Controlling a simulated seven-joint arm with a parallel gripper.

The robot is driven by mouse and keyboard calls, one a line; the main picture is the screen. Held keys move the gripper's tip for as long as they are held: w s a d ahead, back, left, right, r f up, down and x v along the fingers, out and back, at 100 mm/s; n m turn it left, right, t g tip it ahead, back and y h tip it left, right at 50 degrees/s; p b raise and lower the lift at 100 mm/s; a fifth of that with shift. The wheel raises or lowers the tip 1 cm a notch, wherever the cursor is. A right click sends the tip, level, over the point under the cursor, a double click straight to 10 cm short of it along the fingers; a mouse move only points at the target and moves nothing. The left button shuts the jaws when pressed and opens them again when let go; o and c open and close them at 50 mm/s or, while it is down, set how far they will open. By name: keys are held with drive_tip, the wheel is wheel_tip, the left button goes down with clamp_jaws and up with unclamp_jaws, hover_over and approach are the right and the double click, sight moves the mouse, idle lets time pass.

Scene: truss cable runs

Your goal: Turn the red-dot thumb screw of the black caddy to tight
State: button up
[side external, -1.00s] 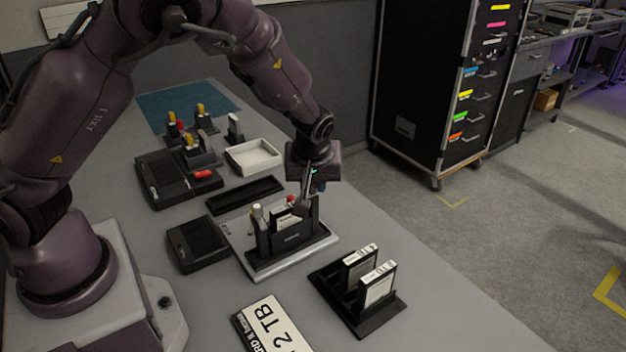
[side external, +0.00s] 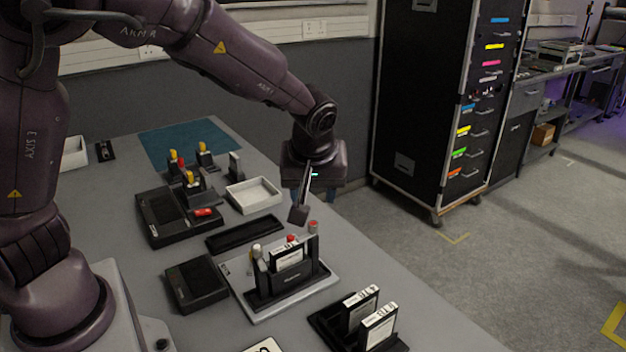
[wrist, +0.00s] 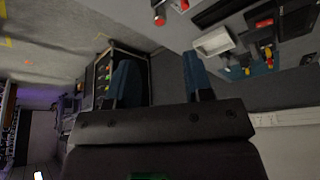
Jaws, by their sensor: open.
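The black caddy (side external: 285,290) stands upright on a pale plate and holds a cartridge with a white label (side external: 288,258). A pale-topped thumb screw (side external: 257,251) is at its left end. Two red-topped knobs show, one behind the cartridge (side external: 291,238) and one at the right end (side external: 313,226); I cannot tell from this which is the red-dot screw, nor how tight either is. My gripper (side external: 313,196) is above and behind the caddy, apart from it. In the wrist view its blue fingers are spread with nothing between them (wrist: 157,60). Red-topped knobs (wrist: 159,19) show beyond them.
A black rack with two cartridges (side external: 360,325) stands at front right. A black box (side external: 196,283) is left of the caddy. A long black tray (side external: 245,234) and a white tray (side external: 253,195) lie behind. A drawer cabinet (side external: 425,110) stands beyond the table.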

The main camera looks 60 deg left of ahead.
drive_tip(key=v, duration=0.2)
drive_tip(key=shift+s+d+r, duration=0.1)
drive_tip(key=shift+d+r, duration=0.05)
drive_tip(key=shift+r, duration=0.15)
drive_tip(key=s+d+f+m+g+h, duration=0.1)
drive_tip(key=s+d+m+g+h, duration=0.15)
drive_tip(key=s+m, duration=0.6)
drive_tip(key=s+a+r+m+t, duration=0.1)
drive_tip(key=s+a+r+t, duration=0.1)
drive_tip(key=s+r, duration=0.3)
drive_tip(key=s+a+r+m+t+h, duration=0.1)
drive_tip(key=s+a+r+t, duration=0.1)
drive_tip(key=s+r, duration=0.3)
drive_tip(key=shift+a+r+m+t, duration=0.2)
drive_tip(key=shift+r+m+t, duration=0.25)
drive_tip(key=shift+t, duration=0.4)
